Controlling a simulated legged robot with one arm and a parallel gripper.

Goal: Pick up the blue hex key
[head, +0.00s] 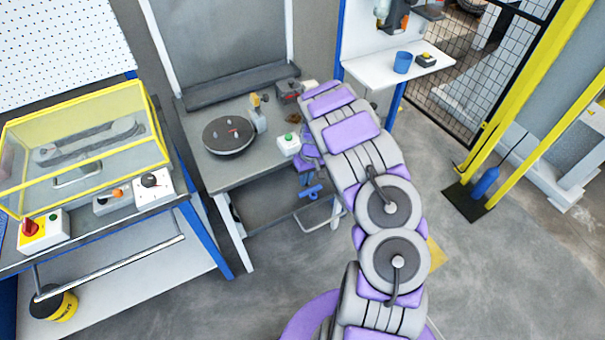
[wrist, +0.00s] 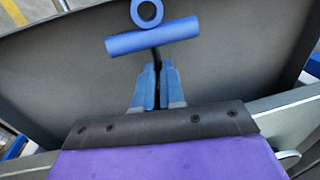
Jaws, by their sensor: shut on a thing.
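The blue hex key (wrist: 152,37) shows in the wrist view as a blue cross bar with a blue ring above it and a thin dark shaft below. My gripper (wrist: 158,75) has its two blue fingers closed on the dark shaft, just under the bar. In the head view the blue hex key (head: 309,192) shows below the front edge of the workbench, beside my arm. My gripper (head: 304,172) is there too, largely hidden by my purple and grey arm.
The grey workbench (head: 240,172) carries a dark round turntable (head: 228,135) and a white box with a green button (head: 288,144). A yellow-framed clear case (head: 85,145) stands at left. A white shelf (head: 400,68) holds a blue cup (head: 403,62). Grey floor is open at lower right.

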